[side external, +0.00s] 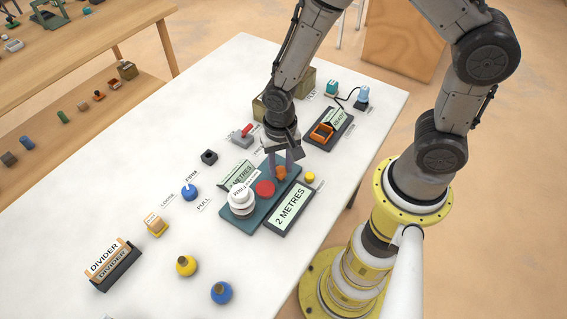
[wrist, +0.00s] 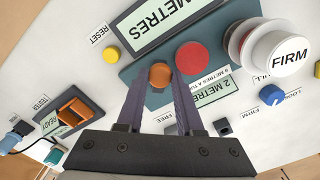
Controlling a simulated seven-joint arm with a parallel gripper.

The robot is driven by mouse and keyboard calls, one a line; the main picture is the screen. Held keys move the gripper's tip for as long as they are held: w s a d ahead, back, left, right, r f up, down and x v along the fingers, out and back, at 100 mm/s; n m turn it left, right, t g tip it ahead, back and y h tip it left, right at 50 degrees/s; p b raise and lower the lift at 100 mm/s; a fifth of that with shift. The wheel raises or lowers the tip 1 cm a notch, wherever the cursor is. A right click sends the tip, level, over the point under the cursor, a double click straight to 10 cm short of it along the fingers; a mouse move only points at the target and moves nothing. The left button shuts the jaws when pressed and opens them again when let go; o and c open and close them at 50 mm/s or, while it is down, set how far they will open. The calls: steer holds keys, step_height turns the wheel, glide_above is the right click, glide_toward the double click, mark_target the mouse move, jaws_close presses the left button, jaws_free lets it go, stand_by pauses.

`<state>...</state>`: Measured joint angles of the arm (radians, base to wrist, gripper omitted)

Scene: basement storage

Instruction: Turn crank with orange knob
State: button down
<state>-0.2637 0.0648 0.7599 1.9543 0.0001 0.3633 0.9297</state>
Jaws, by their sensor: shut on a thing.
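The orange knob (side external: 281,173) stands on a teal base (side external: 252,219), beside a red disc (side external: 265,188). It also shows in the wrist view (wrist: 160,74), left of the red disc (wrist: 192,59). My gripper (side external: 285,160) points down over the base with its fingers around the orange knob. In the wrist view my gripper (wrist: 160,79) has one dark finger on each side of the knob and is shut on it. I cannot make out a crank arm between knob and disc. A display (side external: 290,208) on the near side reads "2 METRES".
A white stacked knob (side external: 241,201) marked FIRM stands left on the base. A yellow button (side external: 310,177) sits to the right. An orange rocker switch (side external: 322,132) is behind. A blue knob (side external: 189,192) and DIVIDER holder (side external: 112,265) are left.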

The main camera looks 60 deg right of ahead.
mark_target(279, 170)
steer(key=shift+w+a+m, duration=0.15)
steer(key=shift+m, duration=0.45)
steer(key=c, duration=0.5)
jaws_free()
steer(key=shift+c, duration=0.2)
step_height(279, 170, up, 14)
